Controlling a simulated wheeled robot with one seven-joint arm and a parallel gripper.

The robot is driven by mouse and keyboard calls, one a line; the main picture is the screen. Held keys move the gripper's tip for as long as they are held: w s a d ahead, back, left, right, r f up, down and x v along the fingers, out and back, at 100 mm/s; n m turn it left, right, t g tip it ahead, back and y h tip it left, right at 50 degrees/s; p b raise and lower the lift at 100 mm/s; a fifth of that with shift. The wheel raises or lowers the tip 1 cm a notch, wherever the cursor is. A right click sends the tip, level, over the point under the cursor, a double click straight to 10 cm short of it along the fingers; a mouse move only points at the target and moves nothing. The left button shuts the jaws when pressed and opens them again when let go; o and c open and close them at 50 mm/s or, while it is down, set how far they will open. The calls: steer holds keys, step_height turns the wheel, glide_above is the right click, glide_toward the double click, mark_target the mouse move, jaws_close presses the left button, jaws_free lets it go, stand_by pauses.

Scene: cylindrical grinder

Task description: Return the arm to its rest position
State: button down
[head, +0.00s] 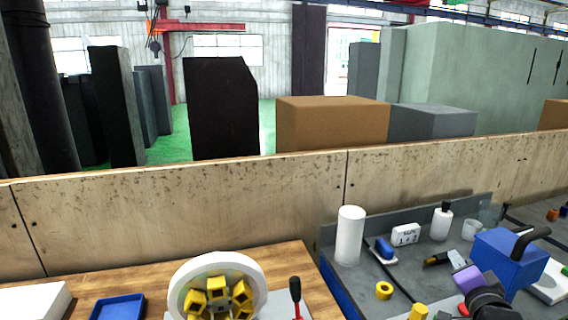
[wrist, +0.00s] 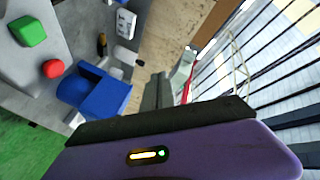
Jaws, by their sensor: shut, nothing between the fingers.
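My gripper (wrist: 160,122) fills the lower part of the wrist view as a purple housing with a dark band along its upper edge and a small lit yellow and green indicator. It is shut and holds nothing. Separate fingertips cannot be made out. In the head view, a purple and black part of my arm (head: 467,279) shows at the lower right, in front of the blue box (head: 505,258). The wrist view is strongly tilted, and the blue box (wrist: 97,92) shows there to the left, beyond the gripper.
A grey bench holds a white cylinder (head: 350,236), a black-capped bottle (head: 441,221), a yellow ring (head: 384,290) and small tools. A wooden table (head: 285,262) at left carries a round white wheel (head: 255,275) and a blue tray (head: 118,307). A low panel wall (head: 190,215) runs behind.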

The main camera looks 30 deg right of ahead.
steer(key=s+a+f+n+t+y, duration=0.2)
steer(key=a+n, duration=0.3)
steer(key=a, duration=0.3)
steer(key=s+a+f+n+t+y, duration=0.1)
steer(key=s+a+n+t+y, duration=0.1)
steer(key=a+n, duration=0.5)
steer(key=s+a+f+n+t+y, duration=0.2)
steer(key=s+a+n, duration=0.1)
steer(key=a, duration=0.7)
steer(key=s+a+f+n+g+y, duration=0.1)
steer(key=s+a+f+n+y, duration=0.1)
steer(key=s+a, duration=0.6)
steer(key=s+a+f+n+g+y, duration=0.1)
steer(key=s+a+f+g+y, duration=0.1)
steer(key=s+a, duration=0.5)
steer(key=shift+s+a+f+n+y+b, duration=0.4)
steer(key=shift+s+f+y, duration=0.25)
steer(key=shift+f+y, duration=0.05)
